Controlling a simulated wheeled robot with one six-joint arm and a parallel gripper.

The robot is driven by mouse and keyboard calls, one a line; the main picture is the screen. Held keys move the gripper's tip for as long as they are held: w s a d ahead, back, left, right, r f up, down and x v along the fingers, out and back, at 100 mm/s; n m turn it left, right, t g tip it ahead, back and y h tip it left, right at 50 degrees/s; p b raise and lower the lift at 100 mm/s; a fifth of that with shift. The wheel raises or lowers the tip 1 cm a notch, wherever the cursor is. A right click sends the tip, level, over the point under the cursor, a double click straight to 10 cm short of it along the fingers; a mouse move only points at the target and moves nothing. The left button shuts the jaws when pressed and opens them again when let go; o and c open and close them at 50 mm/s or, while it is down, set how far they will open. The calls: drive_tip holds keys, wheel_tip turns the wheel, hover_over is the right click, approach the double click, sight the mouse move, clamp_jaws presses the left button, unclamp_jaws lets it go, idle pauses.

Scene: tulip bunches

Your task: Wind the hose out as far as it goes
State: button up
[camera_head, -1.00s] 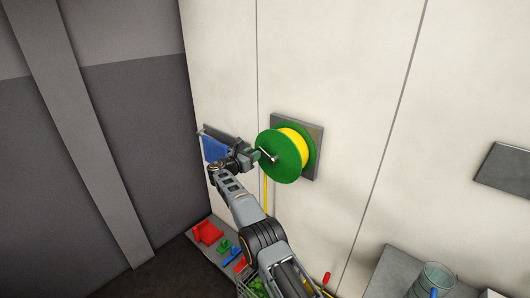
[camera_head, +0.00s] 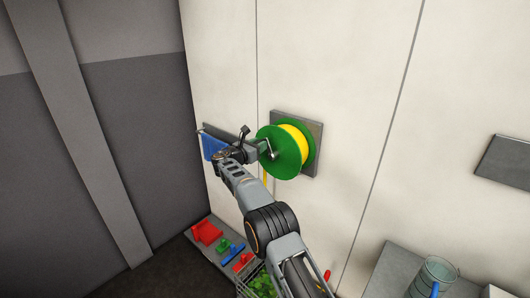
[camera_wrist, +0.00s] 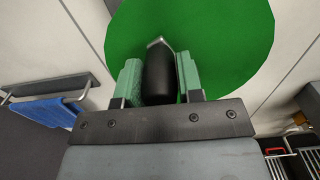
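The hose reel (camera_head: 278,151) has a green disc and is mounted on a grey plate on the white wall. The yellow hose (camera_head: 296,142) is wound on its drum, and a strand hangs down behind my arm. My gripper (camera_head: 262,147) is at the front of the disc, at the crank. In the wrist view the black crank handle (camera_wrist: 160,78) sits between the two green fingers of my gripper (camera_wrist: 159,82), which appear closed against both its sides. A metal crank tip shows beyond it against the green disc. The hose's lower end is hidden.
A blue cloth (camera_head: 213,147) hangs on a rail left of the reel. Below are a shelf with red (camera_head: 206,232), green and blue items and a wire basket (camera_head: 252,286) with green contents. A grey table (camera_head: 398,265) with a glass jar (camera_head: 436,273) stands lower right.

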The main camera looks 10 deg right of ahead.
drive_tip(key=o, duration=0.5)
